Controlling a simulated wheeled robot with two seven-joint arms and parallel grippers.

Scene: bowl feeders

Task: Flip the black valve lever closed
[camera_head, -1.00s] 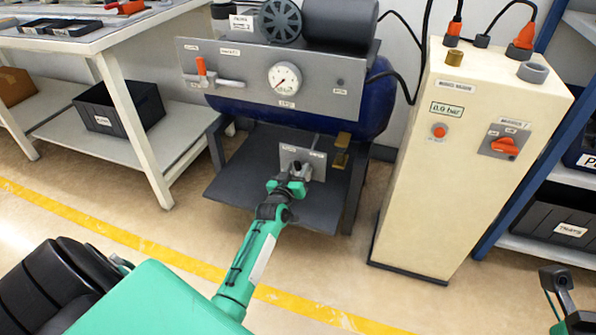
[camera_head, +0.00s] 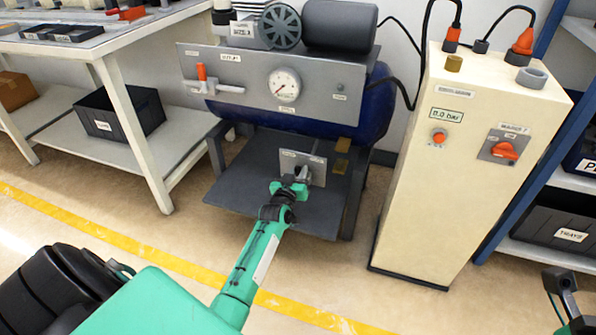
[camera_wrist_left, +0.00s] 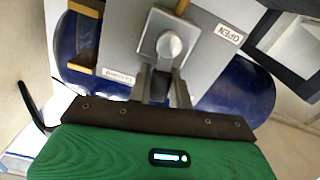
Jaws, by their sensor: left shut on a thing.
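The valve's small grey plate (camera_head: 318,173) stands low on the compressor's front, above the dark base plate. In the left wrist view the plate (camera_wrist_left: 213,62) carries an OPEN label (camera_wrist_left: 229,34) at upper right and a second label at lower left. A round metal hub (camera_wrist_left: 170,45) sits on it. My left gripper (camera_head: 301,175) reaches the plate from the front; its fingers (camera_wrist_left: 164,88) are shut on the valve lever just below the hub in the wrist view. The lever is mostly hidden between the fingers. Part of my right gripper (camera_head: 566,292) shows at the lower right edge.
Behind are the blue tank (camera_head: 378,118) and a grey panel (camera_head: 330,92) with a gauge (camera_head: 285,84) and a red-handled valve (camera_head: 203,75). A cream cabinet (camera_head: 440,185) stands to the right. A white workbench (camera_head: 110,38) stands left. The floor in front is clear.

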